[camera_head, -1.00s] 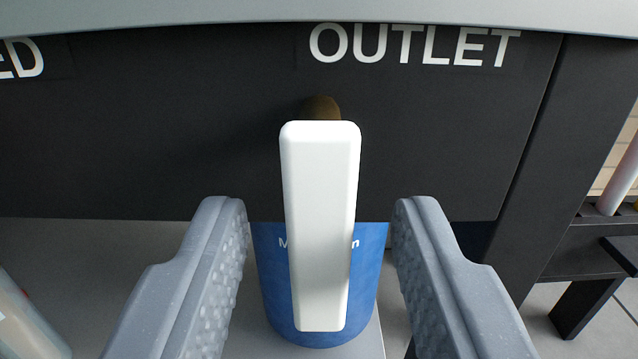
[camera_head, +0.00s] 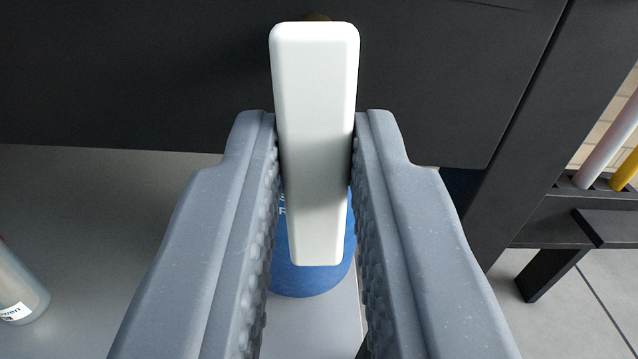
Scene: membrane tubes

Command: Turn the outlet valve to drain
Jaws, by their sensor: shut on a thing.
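The outlet valve's white lever handle (camera_head: 316,130) stands in the middle of the view, its long axis nearly vertical in the picture, upper end near the dark panel. My gripper (camera_head: 315,130) is shut on the handle, with one grey ribbed finger against each side. The handle's lower end sticks out between the fingers. The OUTLET label is out of view now.
A dark panel (camera_head: 140,75) stands behind the handle. A blue container (camera_head: 310,280) is below and behind the handle, partly hidden by my fingers. A labelled bottle (camera_head: 18,290) stands on the grey surface (camera_head: 110,230) at left. A dark rack with pink (camera_head: 609,150) and yellow (camera_head: 628,170) tubes is at right.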

